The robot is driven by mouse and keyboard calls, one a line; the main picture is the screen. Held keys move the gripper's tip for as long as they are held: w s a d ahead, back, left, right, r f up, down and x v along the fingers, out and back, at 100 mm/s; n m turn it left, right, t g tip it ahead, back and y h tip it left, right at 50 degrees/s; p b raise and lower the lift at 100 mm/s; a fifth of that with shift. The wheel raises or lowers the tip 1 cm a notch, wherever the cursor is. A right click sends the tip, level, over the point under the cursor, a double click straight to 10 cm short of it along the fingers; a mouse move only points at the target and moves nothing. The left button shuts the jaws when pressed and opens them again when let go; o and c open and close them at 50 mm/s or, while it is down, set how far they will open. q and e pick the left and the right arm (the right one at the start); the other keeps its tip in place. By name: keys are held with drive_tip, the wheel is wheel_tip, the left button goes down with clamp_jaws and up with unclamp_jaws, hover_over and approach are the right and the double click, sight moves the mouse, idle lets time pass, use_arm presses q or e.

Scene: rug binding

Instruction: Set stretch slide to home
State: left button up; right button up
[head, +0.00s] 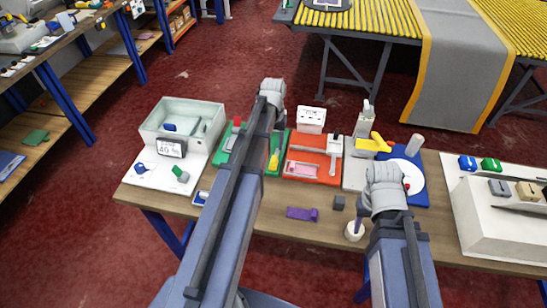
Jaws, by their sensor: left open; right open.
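No part is legibly marked as the stretch slide. An orange-red board (312,155) in the middle of the bench carries a pale bar with a dark-topped upright post (334,143) at its right and a pink piece (303,169) at its front. This may be the slide fixture, but I cannot tell its position against a home mark. My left gripper (272,92) is over the back of the bench, left of the orange-red board; my arm hides much of it. My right gripper (384,187) is over the front of the blue base; its fingertips are mostly hidden. Neither shows anything held.
A green board (274,160) is partly behind my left arm. A clear bin (186,117) and display (171,148) stand left. A blue base with white disc (407,176) is right. A purple piece (302,214), dark block (338,202) and white cup (354,232) lie along the front.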

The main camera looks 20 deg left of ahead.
sight(274, 159)
use_arm(q)
drive_tip(key=shift+f+b, duration=3.9)
drive_tip(key=shift+f, duration=0.05)
drive_tip(key=shift+c, duration=0.3)
clamp_jaws()
